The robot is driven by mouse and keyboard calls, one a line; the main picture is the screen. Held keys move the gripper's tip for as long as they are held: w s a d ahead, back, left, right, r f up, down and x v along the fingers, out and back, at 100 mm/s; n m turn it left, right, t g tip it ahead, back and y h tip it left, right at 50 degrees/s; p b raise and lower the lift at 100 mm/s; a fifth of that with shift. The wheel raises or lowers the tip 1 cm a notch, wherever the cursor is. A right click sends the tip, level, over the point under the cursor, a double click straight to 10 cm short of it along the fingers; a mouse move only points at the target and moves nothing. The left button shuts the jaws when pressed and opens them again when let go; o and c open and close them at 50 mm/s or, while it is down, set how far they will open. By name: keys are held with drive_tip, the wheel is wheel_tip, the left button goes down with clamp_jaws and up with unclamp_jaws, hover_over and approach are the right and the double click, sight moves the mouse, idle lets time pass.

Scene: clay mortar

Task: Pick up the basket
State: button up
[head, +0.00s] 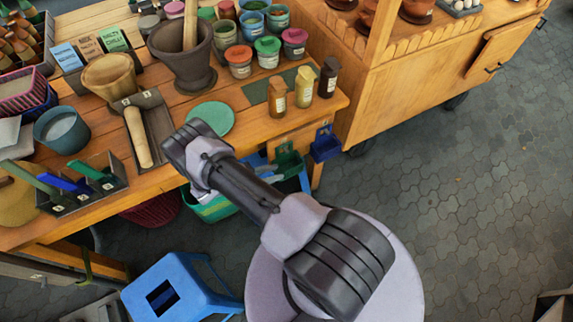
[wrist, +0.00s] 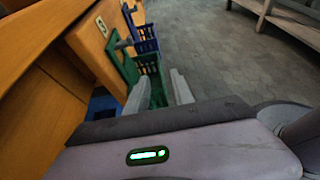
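Two small baskets hang at the end of the wooden table. The green basket (head: 289,160) is nearer, and the blue basket (head: 325,144) hangs to its right. In the wrist view, the green basket (wrist: 148,66) is just ahead of my gripper (wrist: 160,77), and the blue basket (wrist: 147,40) is beyond it. The two grey fingers are apart, with the lower part of the green basket showing at the gap between them. I cannot tell whether they touch it. In the head view my gripper cannot be made out clearly behind my arm.
The wooden table (head: 170,185) holds a mortar (head: 183,55), jars and bottles. A blue stool (head: 178,287) stands below left. A wooden cart (head: 420,85) stands at the back right. Open paved floor (head: 470,200) lies to the right.

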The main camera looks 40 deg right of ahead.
sight(291, 169)
drive_tip(key=b+x, duration=0.1)
drive_tip(key=x, duration=0.5)
drive_tip(key=shift+s+d+f, duration=0.1)
drive_tip(key=shift+d, duration=0.15)
clamp_jaws()
idle(1.0)
